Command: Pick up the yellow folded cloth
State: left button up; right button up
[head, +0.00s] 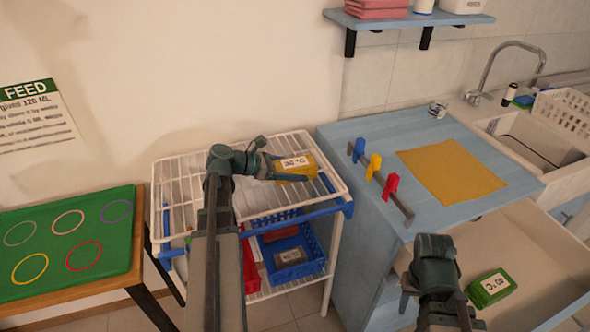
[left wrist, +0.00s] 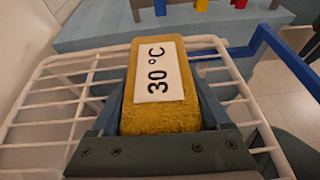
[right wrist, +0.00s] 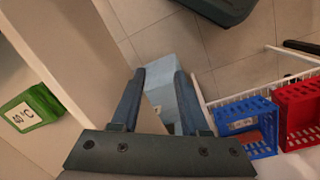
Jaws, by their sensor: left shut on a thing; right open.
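In the left wrist view the cloth (left wrist: 160,95) lies between the two fingers, label up. Whether it touches the wires below cannot be told. My right gripper (head: 430,285) is open and empty by the open drawer. In the right wrist view its fingers (right wrist: 161,75) are apart, with nothing between them.
A flat yellow cloth (head: 452,170) lies on the blue counter beside a rail with blue, yellow and red hooks (head: 374,166). A green folded cloth (head: 491,287) is in the open drawer (head: 535,240). Blue and red baskets (head: 308,238) sit on the lower rack (head: 180,185).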

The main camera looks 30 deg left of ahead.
aim_at(294, 163)
pick_arm(q)
jog(key=shift+r, duration=0.1)
notch_tip(294, 163, up, 10)
jog(key=p, duration=1)
